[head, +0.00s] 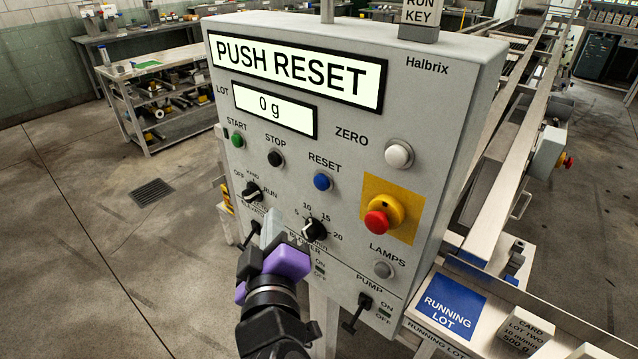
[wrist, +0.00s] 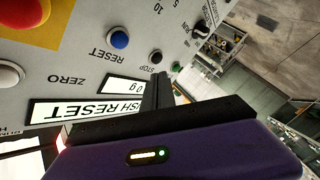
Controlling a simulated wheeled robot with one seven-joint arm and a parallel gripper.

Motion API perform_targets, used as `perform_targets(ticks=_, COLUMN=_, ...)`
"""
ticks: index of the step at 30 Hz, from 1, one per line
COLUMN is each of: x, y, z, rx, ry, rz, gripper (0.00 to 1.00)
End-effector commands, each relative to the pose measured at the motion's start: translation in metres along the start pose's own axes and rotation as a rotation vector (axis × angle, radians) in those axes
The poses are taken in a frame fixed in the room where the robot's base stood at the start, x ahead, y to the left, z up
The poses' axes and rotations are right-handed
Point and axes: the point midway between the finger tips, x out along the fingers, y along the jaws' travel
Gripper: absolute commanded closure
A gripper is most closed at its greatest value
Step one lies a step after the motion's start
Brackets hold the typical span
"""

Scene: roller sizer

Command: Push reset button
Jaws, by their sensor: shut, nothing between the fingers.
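The blue reset button (head: 323,181) sits under the RESET label, in the middle of the grey control panel (head: 350,150). It also shows in the wrist view (wrist: 120,39), upside down. The panel display (head: 295,72) reads PUSH RESET. My gripper (head: 272,225) is shut and empty, in front of the panel's lower left part. In the head view it is below and left of the blue button, apart from it. In the wrist view the shut fingers (wrist: 157,90) point up from the purple gripper body, below and to the right of the button.
Near the button are the black stop button (head: 275,158), green start button (head: 238,140), white zero button (head: 399,154), red emergency stop (head: 378,222) on yellow and a black dial (head: 315,229). A pump lever (head: 358,312) juts out at lower right. A shelf bench (head: 165,95) stands behind left.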

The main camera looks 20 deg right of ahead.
Motion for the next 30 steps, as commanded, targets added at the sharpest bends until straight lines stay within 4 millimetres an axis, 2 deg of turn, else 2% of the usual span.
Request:
perform_targets(ticks=18, x=0.049, y=0.037, z=0.035, rx=-0.001, ry=-0.003, rz=0.0, gripper=1.0)
perform_targets(ticks=30, x=0.06, y=0.044, z=0.044, rx=0.0, ry=0.0, rz=0.001, gripper=1.0)
